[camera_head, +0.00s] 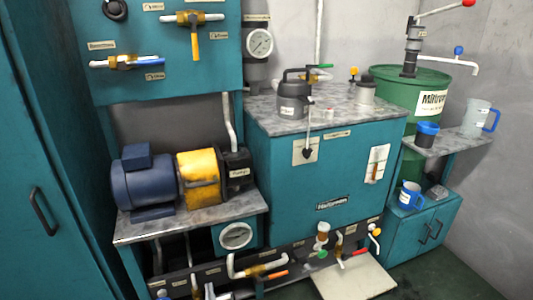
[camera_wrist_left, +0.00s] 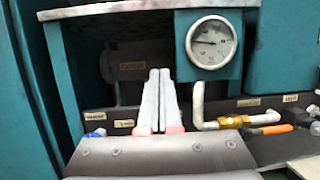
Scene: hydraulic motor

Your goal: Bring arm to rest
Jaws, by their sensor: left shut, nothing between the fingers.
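My left gripper (camera_wrist_left: 160,74) shows in the left wrist view as two pale fingers lying side by side and touching. It is shut and empty. It points at the dark space under the motor bench, left of a round gauge (camera_wrist_left: 212,42). In the head view only a small pale part of the left gripper (camera_head: 210,291) shows at the bottom edge, low in front of the pipework. My right gripper is in neither view.
A blue and yellow motor (camera_head: 198,178) stands on the bench (camera_head: 140,230). A valve pipe with an orange handle (camera_wrist_left: 265,130) is right of the left gripper. The teal tank (camera_head: 330,170) carries a grey can (camera_head: 293,98). A blue mug (camera_head: 410,195) stands on the right cabinet.

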